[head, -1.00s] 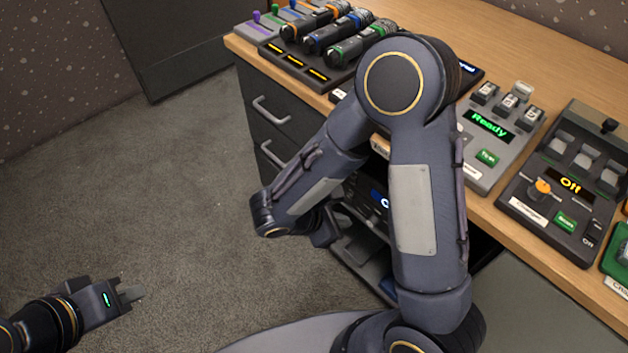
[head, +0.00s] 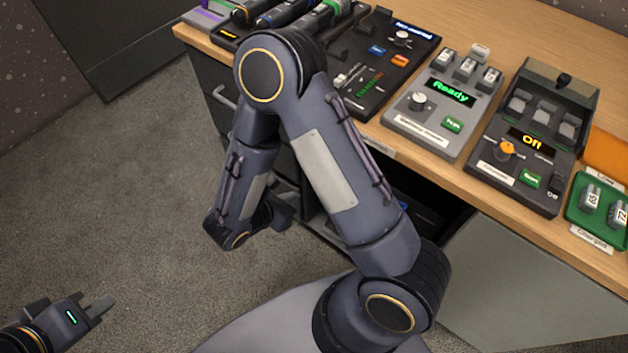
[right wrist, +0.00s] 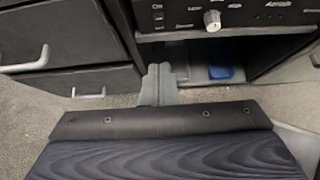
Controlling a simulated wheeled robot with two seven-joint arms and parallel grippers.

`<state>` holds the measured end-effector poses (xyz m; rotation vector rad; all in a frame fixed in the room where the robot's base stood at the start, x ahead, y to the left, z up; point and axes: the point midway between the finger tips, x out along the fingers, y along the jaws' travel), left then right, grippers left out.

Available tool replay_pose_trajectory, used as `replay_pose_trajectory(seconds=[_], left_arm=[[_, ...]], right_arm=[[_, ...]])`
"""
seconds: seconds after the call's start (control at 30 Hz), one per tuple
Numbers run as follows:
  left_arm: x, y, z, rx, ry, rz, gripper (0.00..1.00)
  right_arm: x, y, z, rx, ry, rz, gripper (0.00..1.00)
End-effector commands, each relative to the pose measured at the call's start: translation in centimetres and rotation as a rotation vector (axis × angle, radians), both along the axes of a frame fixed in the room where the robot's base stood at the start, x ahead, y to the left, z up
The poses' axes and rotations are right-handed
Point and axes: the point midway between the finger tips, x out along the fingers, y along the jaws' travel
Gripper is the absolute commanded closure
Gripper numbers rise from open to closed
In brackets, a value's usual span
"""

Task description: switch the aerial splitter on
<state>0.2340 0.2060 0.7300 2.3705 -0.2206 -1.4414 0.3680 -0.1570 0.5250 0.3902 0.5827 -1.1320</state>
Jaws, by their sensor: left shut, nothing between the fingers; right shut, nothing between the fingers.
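A black rack unit (right wrist: 235,17) with a pale knob (right wrist: 212,20) and small green lights sits in the desk's open bay in the right wrist view. Below it a small blue object (right wrist: 221,72) lies on the shelf. My right gripper (right wrist: 160,78) is shut and empty, in front of and below the unit, apart from it. In the head view my right arm hides most of the bay. My left gripper (head: 98,306) is shut and empty over the carpet, at lower left.
On the wooden desktop (head: 480,35) stand a grey charger reading Ready (head: 440,110), a black one reading Off (head: 530,140), a black fader panel (head: 385,65) and a green tray (head: 600,210). Drawers with handles (right wrist: 30,62) flank the bay at left. The carpet (head: 120,200) is clear.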

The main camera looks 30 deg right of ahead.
Motion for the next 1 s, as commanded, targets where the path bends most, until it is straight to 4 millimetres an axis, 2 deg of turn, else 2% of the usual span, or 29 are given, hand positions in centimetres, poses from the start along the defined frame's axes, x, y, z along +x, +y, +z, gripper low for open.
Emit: replay_pose_trajectory(seconds=[0.03, 0.33, 0.5, 0.6, 1.0], left_arm=[[0.0, 0.0, -0.6, 0.000, 0.000, 0.000, 1.00], [0.0, 0.0, -2.3, 0.000, 0.000, 0.000, 1.00], [0.0, 0.0, -2.4, 0.000, 0.000, 0.000, 1.00], [0.0, 0.0, -2.5, 0.000, 0.000, 0.000, 1.00], [0.0, 0.0, -2.5, 0.000, 0.000, 0.000, 1.00]], right_arm=[[0.3, -1.0, -1.1, -0.001, 0.003, -0.006, 1.00], [2.1, -5.6, -5.0, -0.001, 0.004, -0.006, 1.00], [3.2, -7.8, -4.2, 0.000, -0.001, -0.006, 1.00], [3.5, -8.5, -4.0, 0.001, 0.000, -0.003, 1.00], [3.6, -8.9, -3.9, -0.001, 0.001, 0.000, 1.00]])
